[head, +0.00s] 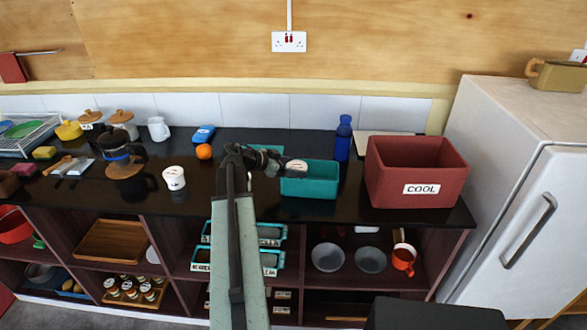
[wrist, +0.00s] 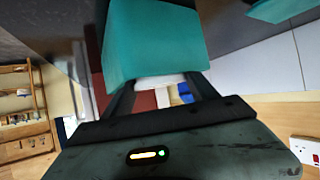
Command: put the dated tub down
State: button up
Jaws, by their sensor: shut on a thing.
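My gripper (head: 280,163) is shut on a small white tub (head: 297,166) with dark marks on its top; I cannot read a date. The tub is at the back of a teal bin (head: 312,188) on the black counter. Whether it is above the bin or inside it I cannot tell. In the wrist view a white strip of the tub (wrist: 160,82) shows between the fingers of my gripper (wrist: 162,90), with the teal bin (wrist: 155,40) close and covering much of the view.
A red box marked COOL (head: 415,165) stands right of the teal bin, beside the white fridge (head: 520,190). A blue bottle (head: 343,138) stands behind the bin. The counter between orange and white tub is bare.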

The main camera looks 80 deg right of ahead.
jog(key=shift+a+f+b, duration=0.1)
jog(key=shift+f+b, duration=0.2)
jog(key=shift+f, duration=0.05)
jog(key=o, duration=1.3)
jog(key=shift+o, duration=0.2)
jog(key=shift+r+p, duration=0.35)
jog(key=shift+p, duration=0.1)
jog(key=shift+r+p, duration=0.6)
jog(key=shift+p, duration=0.05)
jog(key=p+v, duration=0.5)
jog(key=v, duration=0.6)
jog(key=shift+w+a+f, duration=0.15)
jog(key=shift+w+a, duration=0.05)
jog(key=shift+w, duration=0.2)
